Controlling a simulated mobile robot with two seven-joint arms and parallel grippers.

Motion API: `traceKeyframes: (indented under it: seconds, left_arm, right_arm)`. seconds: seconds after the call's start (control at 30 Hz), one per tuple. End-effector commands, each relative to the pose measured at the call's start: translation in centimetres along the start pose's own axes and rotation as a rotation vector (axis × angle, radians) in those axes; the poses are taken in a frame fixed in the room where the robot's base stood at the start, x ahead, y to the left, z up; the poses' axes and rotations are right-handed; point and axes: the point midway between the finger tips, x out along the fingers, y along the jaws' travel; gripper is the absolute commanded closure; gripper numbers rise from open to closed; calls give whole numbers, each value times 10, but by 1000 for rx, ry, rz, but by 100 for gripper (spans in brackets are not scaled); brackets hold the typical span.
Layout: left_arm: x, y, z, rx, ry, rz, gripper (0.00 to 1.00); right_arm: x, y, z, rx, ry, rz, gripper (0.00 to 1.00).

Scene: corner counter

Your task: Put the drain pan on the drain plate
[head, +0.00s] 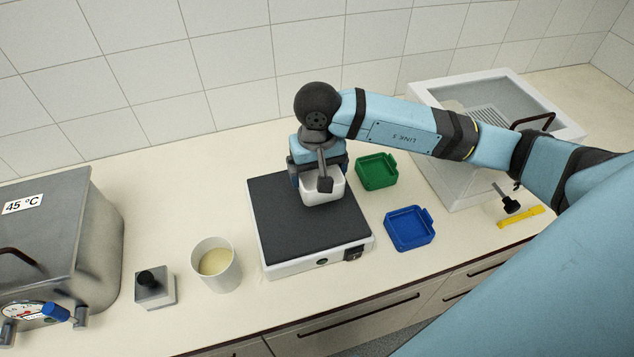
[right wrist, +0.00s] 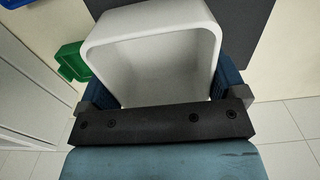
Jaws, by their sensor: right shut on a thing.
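My right gripper (head: 318,178) points down, shut on a white square pan (head: 324,194), which I take as the drain pan. The pan is over the back part of a dark-topped plate device (head: 305,235); I cannot tell whether it touches the top. In the right wrist view the white pan (right wrist: 150,48) sits between the two blue fingers and looks empty inside. A ribbed grey surface (head: 492,118) lies in the white sink at the right, partly hidden by my arm. Which surface is the drain plate is not marked. My left gripper is not in view.
A green tray (head: 377,170) and a blue tray (head: 408,228) lie right of the device. A white beaker (head: 216,266) of yellowish liquid, a small box with a black knob (head: 154,288) and a metal bath (head: 55,245) stand left. The white sink (head: 440,165) is behind my arm.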

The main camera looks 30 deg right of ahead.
Motion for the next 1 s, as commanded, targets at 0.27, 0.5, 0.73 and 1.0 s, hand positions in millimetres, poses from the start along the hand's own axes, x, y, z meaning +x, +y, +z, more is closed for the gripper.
traceKeyframes:
  seconds: [0.27, 0.5, 0.73, 1.0]
  left_arm:
    - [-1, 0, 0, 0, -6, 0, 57]
    - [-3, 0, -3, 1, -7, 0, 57]
    - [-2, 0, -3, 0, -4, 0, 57]
    - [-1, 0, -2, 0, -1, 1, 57]
  right_arm:
    - [23, 0, 1, 0, -2, 0, 37]
    - [50, 0, 0, 0, 0, -1, 37]
    - [50, 0, 0, 0, 1, -1, 37]
    - [52, 0, 0, 0, 1, -1, 0]
